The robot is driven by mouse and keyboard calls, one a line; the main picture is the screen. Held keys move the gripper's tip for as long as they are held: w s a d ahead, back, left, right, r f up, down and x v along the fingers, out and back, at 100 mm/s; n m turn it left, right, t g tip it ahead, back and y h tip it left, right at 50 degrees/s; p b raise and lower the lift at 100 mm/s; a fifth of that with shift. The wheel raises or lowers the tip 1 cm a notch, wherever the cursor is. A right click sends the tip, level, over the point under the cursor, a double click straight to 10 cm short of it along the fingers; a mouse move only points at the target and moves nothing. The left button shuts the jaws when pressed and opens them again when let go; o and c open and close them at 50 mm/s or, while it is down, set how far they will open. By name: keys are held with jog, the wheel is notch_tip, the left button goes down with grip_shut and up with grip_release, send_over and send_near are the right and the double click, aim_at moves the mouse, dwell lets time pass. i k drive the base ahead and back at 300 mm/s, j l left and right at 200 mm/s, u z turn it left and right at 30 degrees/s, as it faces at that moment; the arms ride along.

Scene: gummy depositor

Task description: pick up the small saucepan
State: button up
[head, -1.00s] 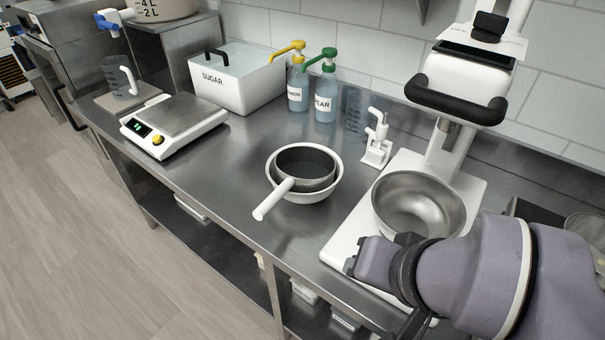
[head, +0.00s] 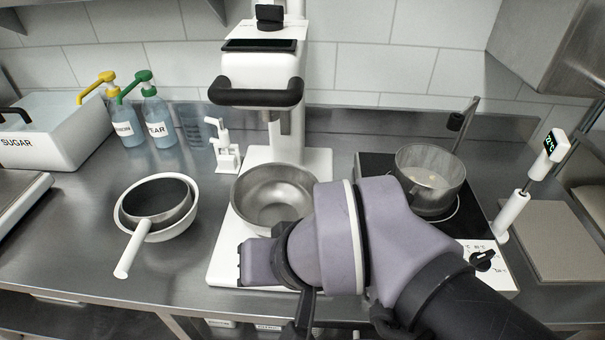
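A small saucepan (head: 157,203) with a dark inside and a pale handle sits nested in a white bowl (head: 187,226) on the steel counter at left. Its handle points toward the front edge. A second grey pan (head: 431,177) with pale contents stands on the hot plate at right. My purple arm reaches in from the lower right. My gripper (head: 303,318) shows only as a dark part below the wrist at the bottom edge, right of the nested saucepan and apart from it. Its fingertips are hidden, so its opening cannot be made out.
A stand mixer (head: 258,93) with a steel bowl (head: 275,198) is behind my wrist. The hot plate (head: 380,166) is behind my arm. Two pump bottles (head: 158,128) and a sugar bin (head: 50,128) stand at back left. The counter around the white bowl is clear.

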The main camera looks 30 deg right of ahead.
aim_at(430, 178)
jog(key=k+l+z, duration=0.1)
jog(key=z, duration=0.3)
jog(key=l+z, duration=0.35)
jog(key=k+l+z, duration=0.1)
jog(key=z, duration=0.3)
